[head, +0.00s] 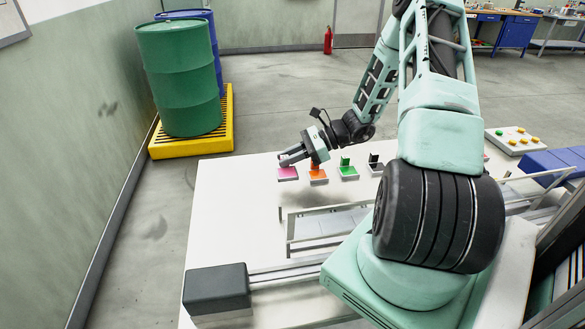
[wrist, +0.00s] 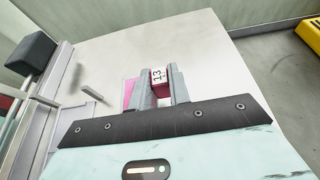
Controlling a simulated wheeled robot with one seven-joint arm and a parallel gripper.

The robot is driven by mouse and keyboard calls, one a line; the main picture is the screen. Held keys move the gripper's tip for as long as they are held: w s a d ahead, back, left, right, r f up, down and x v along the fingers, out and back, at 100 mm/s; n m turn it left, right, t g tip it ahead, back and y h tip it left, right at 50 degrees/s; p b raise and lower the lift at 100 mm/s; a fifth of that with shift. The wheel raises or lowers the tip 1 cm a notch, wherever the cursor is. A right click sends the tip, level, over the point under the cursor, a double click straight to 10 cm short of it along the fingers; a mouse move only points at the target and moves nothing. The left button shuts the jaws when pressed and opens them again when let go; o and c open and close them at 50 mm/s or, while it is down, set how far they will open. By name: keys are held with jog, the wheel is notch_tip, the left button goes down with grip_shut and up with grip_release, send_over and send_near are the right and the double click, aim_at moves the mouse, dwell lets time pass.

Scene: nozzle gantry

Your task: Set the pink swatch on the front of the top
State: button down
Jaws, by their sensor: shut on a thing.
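My gripper (head: 286,160) is low over the far left part of the white table top (head: 235,215). In the wrist view, my gripper (wrist: 161,85) is shut on a small crimson-pink piece (wrist: 160,76) with a white face marked 13; I take it for the pink swatch. A flat pink pad (head: 288,174) lies right below the fingers, and it also shows beside the left finger in the wrist view (wrist: 129,92). The fingers hide much of the held piece, and I cannot tell whether it touches the pad.
To the right along the far edge stand an orange piece (head: 316,172), a green piece (head: 347,168) and a black piece (head: 374,163) on pads. A metal gantry rail (head: 290,228) and a dark block (head: 216,287) lie nearer. The left part of the table is bare.

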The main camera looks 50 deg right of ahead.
aim_at(289, 170)
jog(key=shift+f, duration=2.2)
jog(key=shift+f, duration=0.15)
jog(key=c, duration=1.3)
grip_release()
